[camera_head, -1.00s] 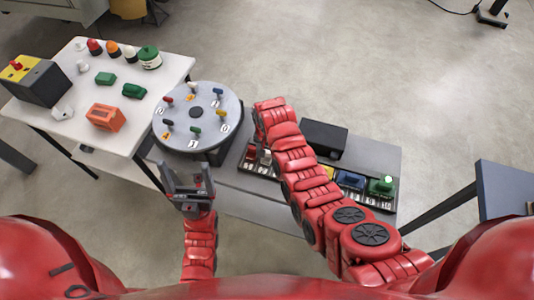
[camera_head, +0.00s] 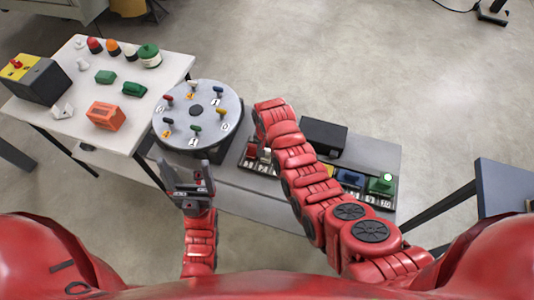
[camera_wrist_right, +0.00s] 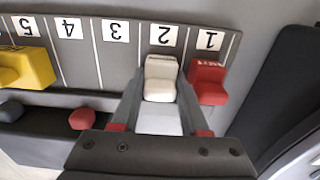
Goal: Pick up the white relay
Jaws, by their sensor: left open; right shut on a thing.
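The white relay (camera_wrist_right: 160,78) stands at the slot marked 2 on a dark numbered rack (camera_wrist_right: 85,75) in the right wrist view. My right gripper (camera_wrist_right: 160,100) is shut on it, one finger on each side. The relay appears still at its slot; I cannot tell whether it is lifted. In the head view my right arm hides most of this gripper, and a bit of the white relay (camera_head: 267,153) shows beside it. My left gripper (camera_head: 187,175) is open and empty, in front of the round dial table.
A red relay (camera_wrist_right: 208,82) stands close beside my right gripper at slot 1. A yellow relay (camera_wrist_right: 28,68) is at slot 5. The round table (camera_head: 232,112) bears several coloured pegs. The white table (camera_head: 150,105) at left holds an orange block (camera_head: 105,115) and other parts.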

